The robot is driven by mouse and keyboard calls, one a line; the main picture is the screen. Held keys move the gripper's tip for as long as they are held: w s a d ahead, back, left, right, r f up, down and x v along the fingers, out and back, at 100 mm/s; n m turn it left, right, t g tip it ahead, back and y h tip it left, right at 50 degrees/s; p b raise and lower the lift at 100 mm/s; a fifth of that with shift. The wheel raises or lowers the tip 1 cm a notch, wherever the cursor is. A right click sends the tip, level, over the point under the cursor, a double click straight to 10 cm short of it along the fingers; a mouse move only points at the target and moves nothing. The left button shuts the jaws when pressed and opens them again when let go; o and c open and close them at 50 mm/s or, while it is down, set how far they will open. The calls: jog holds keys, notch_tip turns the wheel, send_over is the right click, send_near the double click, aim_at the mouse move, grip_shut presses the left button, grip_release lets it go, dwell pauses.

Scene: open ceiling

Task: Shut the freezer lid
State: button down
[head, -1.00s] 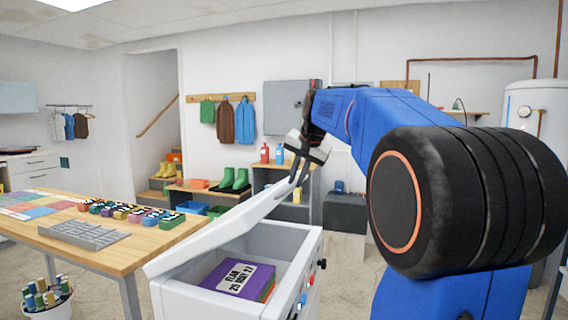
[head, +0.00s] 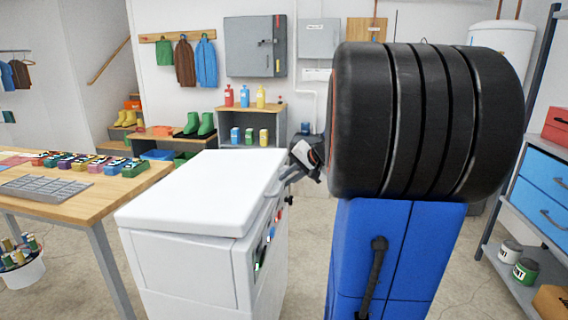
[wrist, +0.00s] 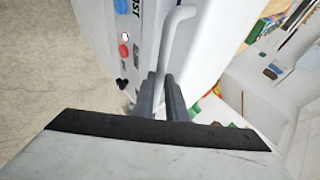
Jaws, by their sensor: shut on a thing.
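The white chest freezer (head: 185,265) stands in the middle of the head view. Its lid (head: 200,190) lies down flat or nearly flat over the box, and I see no clear gap along the near edge. The inside is hidden. My gripper (head: 287,176) is at the lid's right side, shut on the lid handle (head: 270,204). In the wrist view the two dark fingers (wrist: 162,96) close around the pale bent handle (wrist: 174,42). The freezer's side with a red and a blue knob also shows there.
A wooden table (head: 110,199) with a grey tray (head: 45,188) and colourful small items stands close on the left. A bucket (head: 22,270) sits below it. Shelves with blue drawers (head: 540,185) stand at the right. Low benches with boots and bottles are behind the freezer.

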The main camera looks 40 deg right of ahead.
jog(key=shift+s+d+f, duration=0.1)
jog(key=shift+s+f, duration=0.05)
jog(key=shift+f, duration=0.75)
jog(key=shift+s+f, duration=0.2)
jog(key=shift+f, duration=0.75)
jog(key=shift+s+d+f, duration=0.1)
jog(key=shift+s+f, duration=0.05)
jog(key=shift+f, duration=0.75)
jog(key=c, duration=1.9)
grip_release()
jog(key=shift+c, duration=0.2)
jog(key=shift+o, duration=0.9)
jog(key=shift+d+f, duration=0.1)
jog(key=shift+w, duration=0.1)
jog(key=shift+r, duration=0.35)
jog(key=v, duration=1.7)
jog(key=shift+r, duration=0.2)
